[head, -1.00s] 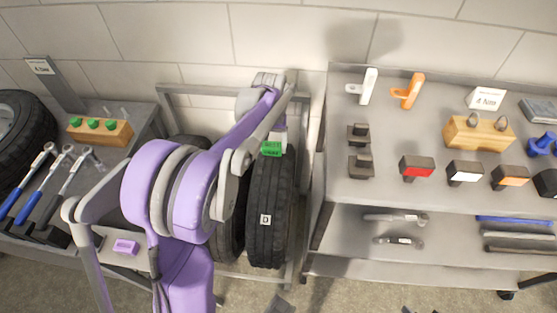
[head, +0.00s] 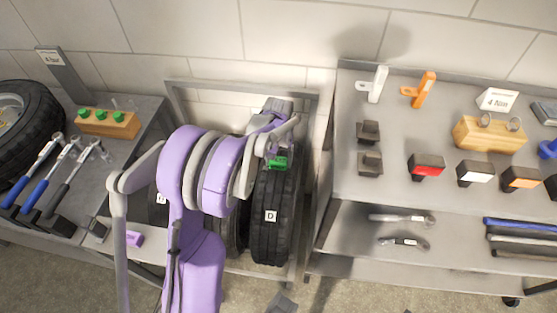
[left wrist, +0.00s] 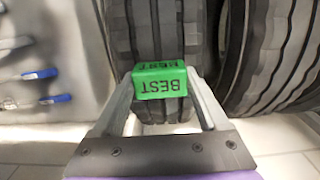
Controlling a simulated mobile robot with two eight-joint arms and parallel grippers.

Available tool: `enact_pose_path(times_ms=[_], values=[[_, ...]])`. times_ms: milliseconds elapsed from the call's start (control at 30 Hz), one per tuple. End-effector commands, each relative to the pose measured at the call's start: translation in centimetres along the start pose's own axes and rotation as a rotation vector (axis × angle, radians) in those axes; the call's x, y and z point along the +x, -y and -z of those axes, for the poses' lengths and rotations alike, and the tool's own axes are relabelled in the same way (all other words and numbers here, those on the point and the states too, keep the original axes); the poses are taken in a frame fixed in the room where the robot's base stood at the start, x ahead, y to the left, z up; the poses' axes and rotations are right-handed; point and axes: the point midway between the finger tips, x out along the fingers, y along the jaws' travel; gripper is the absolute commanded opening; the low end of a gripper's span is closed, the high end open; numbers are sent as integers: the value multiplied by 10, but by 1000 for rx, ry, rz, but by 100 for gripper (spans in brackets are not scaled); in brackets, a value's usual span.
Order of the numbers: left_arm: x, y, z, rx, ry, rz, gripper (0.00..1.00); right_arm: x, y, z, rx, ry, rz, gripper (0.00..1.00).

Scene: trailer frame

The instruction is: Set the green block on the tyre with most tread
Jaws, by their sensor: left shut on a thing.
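My left gripper (head: 276,153) is shut on the green block (head: 278,163), at the upper part of the tyre marked D (head: 271,235). In the left wrist view the gripper (left wrist: 163,72) has its fingers on both sides of the green block (left wrist: 161,82), which reads "BEST" upside down. A grooved tyre (left wrist: 155,30) is right behind the block; I cannot tell whether they touch. Another tyre (left wrist: 268,50) with broad grooves stands beside it on the right. In the head view my left arm hides much of the other tyres. My right gripper is not in view.
The tyres stand in a grey metal rack (head: 240,88). On the right is a cart (head: 400,190) with coloured blocks and tools. On the left a bench holds wrenches (head: 65,175), a wooden block with green knobs (head: 108,122) and a big tyre (head: 25,120).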

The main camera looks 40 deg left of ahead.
Motion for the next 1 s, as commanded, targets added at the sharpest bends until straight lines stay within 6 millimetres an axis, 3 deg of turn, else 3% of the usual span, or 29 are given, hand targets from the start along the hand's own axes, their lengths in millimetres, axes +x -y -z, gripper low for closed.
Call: enact_pose_path(times_ms=[33, 67, 200, 567, 1000], values=[[3, 0, 0, 0, 0, 0, 20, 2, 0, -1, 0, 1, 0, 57], [3, 0, 0, 0, 0, 0, 78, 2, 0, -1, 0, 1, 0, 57], [2, 0, 0, 0, 0, 0, 100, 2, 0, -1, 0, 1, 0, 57], [-9, 0, 0, 0, 0, 0, 100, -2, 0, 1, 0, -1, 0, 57], [-97, 0, 0, 0, 0, 0, 100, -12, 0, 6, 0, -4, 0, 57]])
